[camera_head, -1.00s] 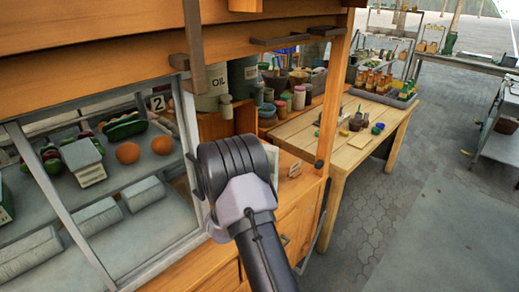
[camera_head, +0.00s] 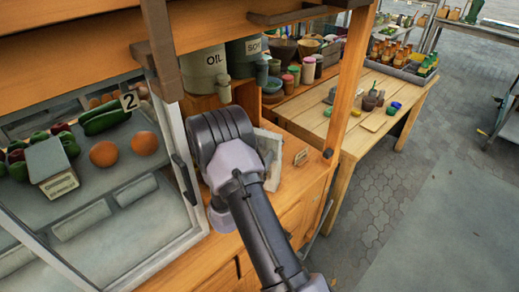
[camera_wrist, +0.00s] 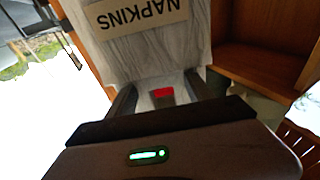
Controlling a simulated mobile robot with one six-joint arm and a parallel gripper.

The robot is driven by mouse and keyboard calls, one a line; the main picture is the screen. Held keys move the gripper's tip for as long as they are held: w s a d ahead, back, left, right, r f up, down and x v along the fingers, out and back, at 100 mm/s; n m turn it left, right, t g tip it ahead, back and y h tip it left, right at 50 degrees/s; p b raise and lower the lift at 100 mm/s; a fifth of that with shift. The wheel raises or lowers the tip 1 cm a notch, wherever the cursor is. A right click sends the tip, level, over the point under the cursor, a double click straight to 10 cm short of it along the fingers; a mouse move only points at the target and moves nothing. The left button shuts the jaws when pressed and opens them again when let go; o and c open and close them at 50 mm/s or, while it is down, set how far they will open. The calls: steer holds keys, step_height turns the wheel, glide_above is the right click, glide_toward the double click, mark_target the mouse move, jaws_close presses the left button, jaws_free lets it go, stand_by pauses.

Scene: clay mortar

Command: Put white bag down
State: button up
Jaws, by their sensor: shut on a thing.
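A white bag (camera_wrist: 150,52) with a "NAPKINS" label fills the upper middle of the wrist view, its lettering upside down there. My gripper (camera_wrist: 157,92) has a finger at each side of the bag's near end and is shut on it. In the head view, part of a pale object, seemingly the bag (camera_head: 270,158), shows just right of my wrist, over the wooden counter (camera_head: 300,140). My arm hides the fingers and most of the bag there. I cannot tell whether the bag touches the counter.
A glass-fronted case (camera_head: 75,185) with vegetables stands at left. An OIL canister (camera_head: 205,75) and a second canister (camera_head: 246,62) stand behind my wrist. A wooden post (camera_head: 352,80) rises at right. Beyond it a table (camera_head: 385,115) holds small pots and bottles.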

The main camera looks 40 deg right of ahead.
steer(key=shift+f, duration=0.15)
steer(key=o, duration=1.4)
steer(key=shift+w, duration=0.1)
steer(key=shift+d, duration=0.1)
steer(key=b+v, duration=0.9)
steer(key=v, duration=0.3)
